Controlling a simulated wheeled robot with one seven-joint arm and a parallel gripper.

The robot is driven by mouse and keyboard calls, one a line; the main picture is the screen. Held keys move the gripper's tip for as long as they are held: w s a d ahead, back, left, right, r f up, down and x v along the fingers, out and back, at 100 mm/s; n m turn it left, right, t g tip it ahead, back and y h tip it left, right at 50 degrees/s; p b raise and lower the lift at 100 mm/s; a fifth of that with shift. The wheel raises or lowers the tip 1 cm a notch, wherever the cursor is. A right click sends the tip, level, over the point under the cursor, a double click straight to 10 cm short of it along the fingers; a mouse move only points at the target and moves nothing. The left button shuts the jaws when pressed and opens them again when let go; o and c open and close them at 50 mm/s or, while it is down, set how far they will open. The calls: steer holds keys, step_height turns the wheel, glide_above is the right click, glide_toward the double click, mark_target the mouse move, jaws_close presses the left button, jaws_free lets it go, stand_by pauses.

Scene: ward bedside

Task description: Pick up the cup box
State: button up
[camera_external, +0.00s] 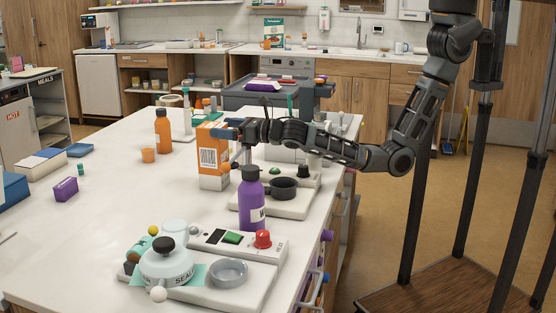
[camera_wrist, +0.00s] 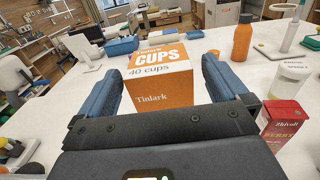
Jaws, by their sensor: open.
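The cup box is an orange and white carton (camera_external: 212,156) standing upright on the white table. In the wrist view the box (camera_wrist: 163,85) reads "CUPS 40 cups Tinlark" and stands straight ahead, between the two blue fingers. My gripper (camera_wrist: 163,88) is open, with one finger on each side of the box. In the external view my gripper (camera_external: 232,143) is at the right side of the box, partly in front of it. I cannot tell whether the fingers touch the box.
A purple bottle (camera_external: 251,200) stands in front of my gripper. An orange bottle (camera_external: 163,131) and a small orange cup (camera_external: 148,155) are left of the box. A red carton (camera_wrist: 279,123) is close on the right in the wrist view.

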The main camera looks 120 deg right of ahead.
mark_target(212, 125)
steer(key=shift+x, duration=2.35)
steer(key=shift+a, duration=0.1)
steer(key=shift+c, duration=0.5)
steer(key=c, duration=1.2)
steer(key=shift+c, duration=0.4)
steer(key=shift+r, duration=0.15)
